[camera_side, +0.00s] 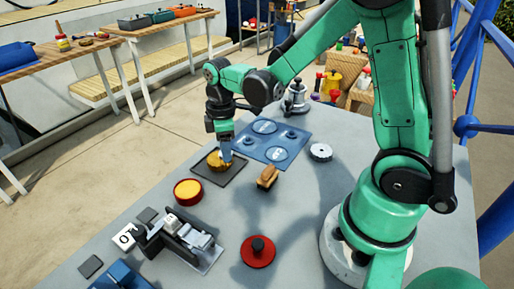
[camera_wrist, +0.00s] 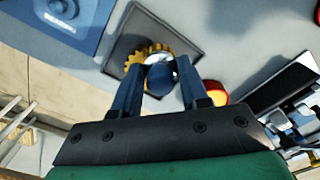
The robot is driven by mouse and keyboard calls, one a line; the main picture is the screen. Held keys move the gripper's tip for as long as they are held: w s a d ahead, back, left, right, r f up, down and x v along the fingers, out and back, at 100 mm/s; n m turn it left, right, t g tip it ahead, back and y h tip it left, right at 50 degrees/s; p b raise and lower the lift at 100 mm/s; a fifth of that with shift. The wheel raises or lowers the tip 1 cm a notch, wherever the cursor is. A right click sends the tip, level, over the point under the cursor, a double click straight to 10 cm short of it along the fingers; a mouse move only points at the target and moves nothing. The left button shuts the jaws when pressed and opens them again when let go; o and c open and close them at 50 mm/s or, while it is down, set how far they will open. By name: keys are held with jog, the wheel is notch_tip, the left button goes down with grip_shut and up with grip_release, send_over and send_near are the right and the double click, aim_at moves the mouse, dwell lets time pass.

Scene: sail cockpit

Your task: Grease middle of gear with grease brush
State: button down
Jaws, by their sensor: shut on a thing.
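A yellow gear (camera_side: 215,161) lies on a dark square plate (camera_side: 232,172). It also shows in the wrist view (camera_wrist: 133,59), partly covered by what I hold. My gripper (camera_side: 219,138) is above the gear, pointing down. In the wrist view my gripper (camera_wrist: 160,82) is shut on the grease brush (camera_wrist: 162,80), which shows a rounded blue handle and a pale part beyond it. The brush's lower end is over the middle of the gear; I cannot tell whether it touches. A red tin with yellow content (camera_side: 188,191) stands in front of the plate.
A blue panel (camera_side: 268,140) with round markings lies behind the plate. A wooden-backed brush or block (camera_side: 267,177), a small metal gear (camera_side: 320,152), a red disc with black knob (camera_side: 258,251) and a metal vise-like fixture (camera_side: 185,238) stand around. Bare grey tabletop lies between them.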

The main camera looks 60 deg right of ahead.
jog(key=shift+w+f, duration=0.15)
jog(key=shift+w, duration=2.6)
jog(key=shift+s, duration=3.15)
jog(key=shift+r, duration=4.1)
jog(key=shift+a, duration=0.1)
